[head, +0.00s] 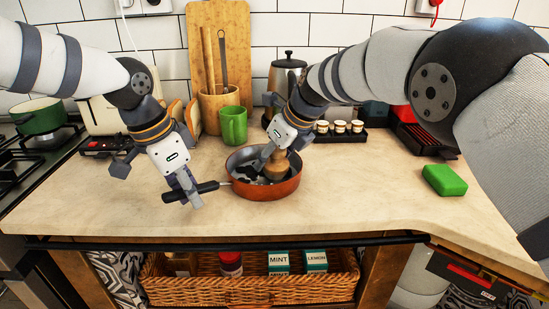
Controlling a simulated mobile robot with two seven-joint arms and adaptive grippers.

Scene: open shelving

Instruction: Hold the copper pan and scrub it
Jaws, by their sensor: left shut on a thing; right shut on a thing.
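The copper pan (266,190) sits on the counter near its front edge, its dark handle (208,187) pointing left. My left gripper (190,191) is shut on that handle. My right gripper (268,158) is over the pan, shut on a round wooden scrubbing brush (277,167). The gripper and brush hide part of the pan's inside, so I cannot tell whether the bristles touch the bottom.
A green mug (233,126), a wooden utensil holder (219,105) and a kettle (288,72) stand behind the pan. A green sponge (444,180) lies to the right. The stove with a green pot (38,117) is at left. The counter (370,190) right of the pan is clear.

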